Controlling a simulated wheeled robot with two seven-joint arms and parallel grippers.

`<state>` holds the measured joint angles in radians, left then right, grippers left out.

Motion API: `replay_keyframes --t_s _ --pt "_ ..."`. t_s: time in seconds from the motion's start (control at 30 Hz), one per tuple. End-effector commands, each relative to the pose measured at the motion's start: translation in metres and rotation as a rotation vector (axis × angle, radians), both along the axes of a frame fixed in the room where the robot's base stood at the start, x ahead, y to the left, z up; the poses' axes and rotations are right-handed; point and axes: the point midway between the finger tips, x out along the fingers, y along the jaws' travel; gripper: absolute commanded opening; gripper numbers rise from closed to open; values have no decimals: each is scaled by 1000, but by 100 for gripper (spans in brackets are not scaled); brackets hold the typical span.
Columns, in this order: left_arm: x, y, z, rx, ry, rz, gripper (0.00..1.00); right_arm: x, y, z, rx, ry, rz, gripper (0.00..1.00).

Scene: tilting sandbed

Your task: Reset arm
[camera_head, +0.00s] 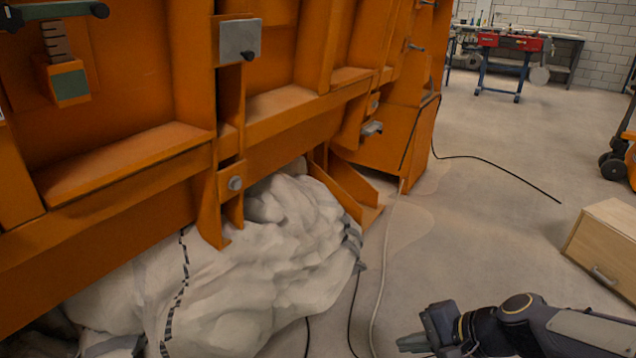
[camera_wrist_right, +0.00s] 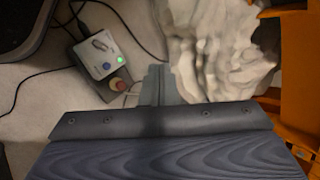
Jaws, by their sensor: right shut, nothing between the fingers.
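My right gripper (camera_head: 410,343) is low at the bottom right of the head view, its arm coming in from the right edge. Its narrow grey fingers point left, are shut together and hold nothing. In the right wrist view the shut fingers (camera_wrist_right: 160,84) show at the middle, above a dark plate-like part that fills the lower half. They appear between a white control box and a pale lumpy mass. My left gripper is not in the head view.
A large orange frame (camera_head: 110,165) fills the left, with a pale lumpy mass (camera_head: 255,270) beneath it. A white control box (camera_wrist_right: 103,55) with lit buttons shows in the wrist view. Cables cross the floor. A wooden cabinet (camera_head: 607,245) stands right. The middle floor is mostly clear.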

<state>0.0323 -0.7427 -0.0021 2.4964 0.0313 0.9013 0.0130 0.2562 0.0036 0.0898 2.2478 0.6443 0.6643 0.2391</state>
Motion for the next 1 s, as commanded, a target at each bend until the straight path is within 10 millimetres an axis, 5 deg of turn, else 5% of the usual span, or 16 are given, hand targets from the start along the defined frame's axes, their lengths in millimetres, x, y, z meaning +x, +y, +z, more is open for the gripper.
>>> replay_keyframes --t_s 0.2,0.63,1.0 --pt "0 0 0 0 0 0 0 -71 -12 36 -287 -249 288 0" --pt "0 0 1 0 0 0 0 -143 -42 39 -648 -463 549 0" --pt "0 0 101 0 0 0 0 -140 -41 139 -634 -450 543 0"
